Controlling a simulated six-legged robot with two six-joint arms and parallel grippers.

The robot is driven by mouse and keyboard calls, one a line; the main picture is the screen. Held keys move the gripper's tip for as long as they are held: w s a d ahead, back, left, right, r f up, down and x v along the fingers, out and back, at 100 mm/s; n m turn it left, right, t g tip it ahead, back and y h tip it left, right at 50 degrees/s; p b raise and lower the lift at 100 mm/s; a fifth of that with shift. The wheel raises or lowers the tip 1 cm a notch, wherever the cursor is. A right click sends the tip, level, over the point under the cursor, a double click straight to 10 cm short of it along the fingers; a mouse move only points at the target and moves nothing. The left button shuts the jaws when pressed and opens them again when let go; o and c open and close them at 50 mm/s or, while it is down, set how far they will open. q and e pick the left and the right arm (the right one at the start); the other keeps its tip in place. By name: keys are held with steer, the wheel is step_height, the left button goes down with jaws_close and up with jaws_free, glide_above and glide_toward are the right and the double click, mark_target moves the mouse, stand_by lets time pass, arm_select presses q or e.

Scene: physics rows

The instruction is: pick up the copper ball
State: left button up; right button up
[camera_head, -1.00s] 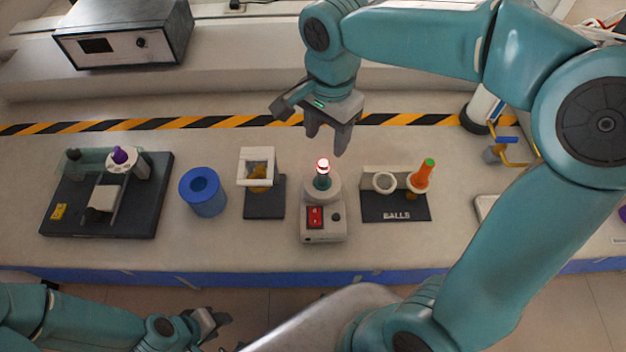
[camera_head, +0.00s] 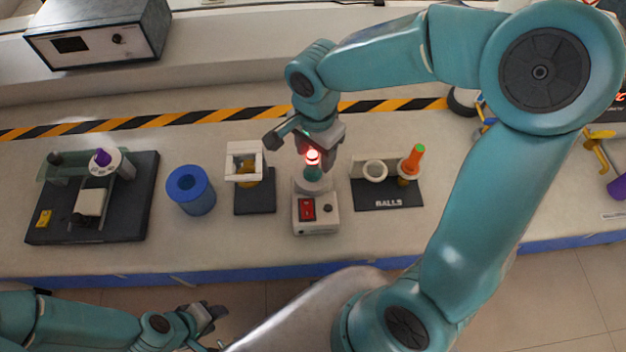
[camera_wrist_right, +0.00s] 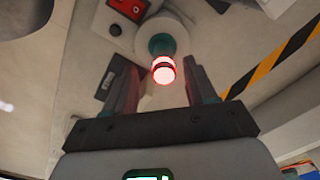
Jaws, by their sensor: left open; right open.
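The ball (camera_head: 312,156) glows red, so its copper colour does not show. It sits on a teal support on a small white heater unit (camera_head: 316,220) with a red switch. In the right wrist view the glowing ball (camera_wrist_right: 163,70) appears in the gap between my two fingertips, with no finger seen touching it. My right gripper (camera_head: 318,158) is open and empty, close to the ball in the head view; it also shows in the right wrist view (camera_wrist_right: 163,82). My left gripper (camera_head: 214,322) is open, low at the left, in front of the bench.
A black stand marked BALLS (camera_head: 388,198) with a white ring and an orange-handled piece stands right of the heater. Left of it are a white square frame on a black base (camera_head: 254,203), a blue cylinder (camera_head: 190,193) and a dark apparatus (camera_head: 120,220).

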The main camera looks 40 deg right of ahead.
mark_target(312, 165)
steer(key=f, duration=0.4)
steer(key=shift+w+a+f, duration=0.1)
steer(key=shift+w+a, duration=0.1)
steer(key=shift+a, duration=0.05)
steer(key=shift+f, duration=0.45)
steer(key=c, duration=1)
steer(key=shift+r, duration=0.15)
